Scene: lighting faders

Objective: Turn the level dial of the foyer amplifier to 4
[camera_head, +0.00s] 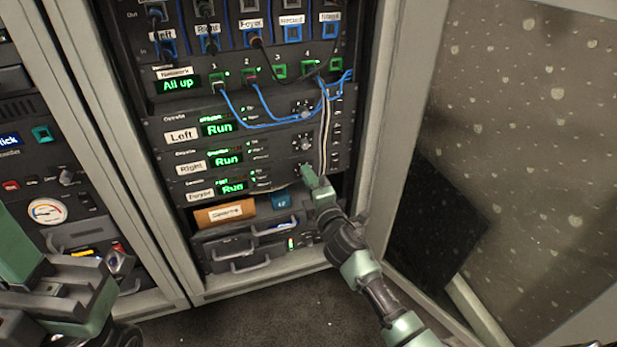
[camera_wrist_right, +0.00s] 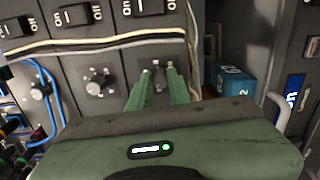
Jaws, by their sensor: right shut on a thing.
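The foyer amplifier (camera_head: 201,196) is the lowest of three stacked amplifiers in the rack, its green display reading Run. Its level dial (camera_wrist_right: 158,84) shows in the right wrist view between my fingers; in the head view my gripper hides it. My right gripper (camera_head: 307,173) is at the right end of the foyer panel. In the right wrist view its two green fingers (camera_wrist_right: 157,80) are shut on the dial, one on each side. The dial's setting is too small to read. My left arm shows at the lower left (camera_head: 75,285); whether its gripper is open is unclear.
Dials of the right (camera_head: 304,144) and left (camera_head: 305,115) amplifiers sit above. Blue cables (camera_head: 262,118) and pale cables (camera_head: 325,130) hang close to the dials. Below are an orange-brown box (camera_head: 224,213) and a blue box (camera_head: 281,201). An open rack door (camera_head: 520,110) stands at right.

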